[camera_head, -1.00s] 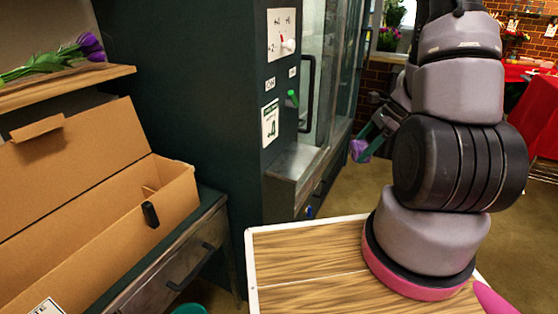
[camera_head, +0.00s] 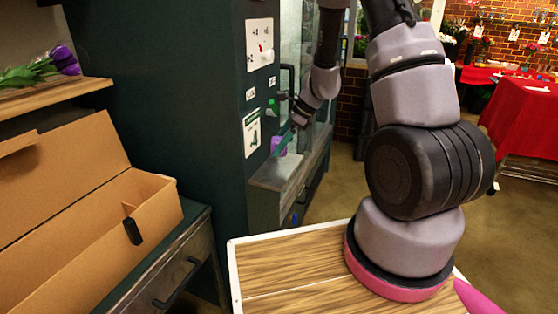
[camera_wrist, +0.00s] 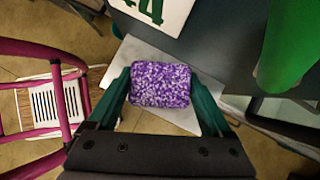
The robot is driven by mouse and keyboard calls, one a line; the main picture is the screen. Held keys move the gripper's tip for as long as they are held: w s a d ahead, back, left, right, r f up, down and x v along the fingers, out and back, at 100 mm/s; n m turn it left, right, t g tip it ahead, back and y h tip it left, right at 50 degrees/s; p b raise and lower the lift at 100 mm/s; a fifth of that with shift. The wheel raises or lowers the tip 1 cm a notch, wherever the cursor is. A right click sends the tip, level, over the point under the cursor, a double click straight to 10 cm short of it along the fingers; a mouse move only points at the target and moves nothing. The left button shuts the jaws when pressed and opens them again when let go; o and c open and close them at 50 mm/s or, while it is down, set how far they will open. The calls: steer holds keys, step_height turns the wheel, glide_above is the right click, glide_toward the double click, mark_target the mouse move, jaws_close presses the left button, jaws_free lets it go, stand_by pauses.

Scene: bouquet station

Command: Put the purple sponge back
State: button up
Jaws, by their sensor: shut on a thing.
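The purple sponge (camera_wrist: 160,84) is a speckled purple and white block, held between the two green fingers of my gripper (camera_wrist: 163,97) in the wrist view. In the head view the sponge (camera_head: 279,145) shows small at the end of my gripper (camera_head: 282,142), in front of the dark green cabinet and above its grey metal ledge (camera_head: 283,170). The ledge also shows below the sponge in the wrist view (camera_wrist: 138,50). The sponge appears above the ledge; I cannot tell the gap between them.
A green object (camera_head: 271,107) is on the cabinet front (camera_head: 228,130), close to my gripper, above a white sign (camera_head: 251,133). An open cardboard box (camera_head: 150,200) stands on the left, below a wooden shelf (camera_head: 60,95) with purple tulips (camera_head: 63,60). Red-clothed tables (camera_head: 525,115) are far right.

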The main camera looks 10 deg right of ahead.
steer(key=shift+d+f, duration=0.2)
steer(key=shift+f, duration=0.65)
steer(key=shift+a+f, duration=0.2)
steer(key=shift+f, duration=2.1)
steer(key=o, duration=1.4)
steer(key=shift+f, duration=0.1)
steer(key=shift+d+r, duration=0.2)
steer(key=shift+r, duration=0.3)
steer(key=v, duration=1.1)
steer(key=s+a+r+n+t+h, duration=0.1)
steer(key=s+r+n, duration=0.3)
steer(key=r, duration=0.5)
steer(key=s+a+r+n+t, duration=0.1)
steer(key=s+r+n, duration=0.25)
steer(key=r, duration=0.55)
steer(key=s+r+n+t+h, duration=0.1)
steer(key=s+r+n, duration=0.2)
steer(key=s, duration=0.1)
steer(key=s+d+r+n+t+h, duration=0.1)
steer(key=s+r+n, duration=0.2)
steer(key=s+r, duration=0.1)
steer(key=s+r+n+t+h, duration=0.1)
steer(key=s+r+n, duration=0.2)
steer(key=s+r, duration=0.1)
steer(key=shift+s+d+t, duration=0.3)
steer(key=shift+s, duration=0.3)
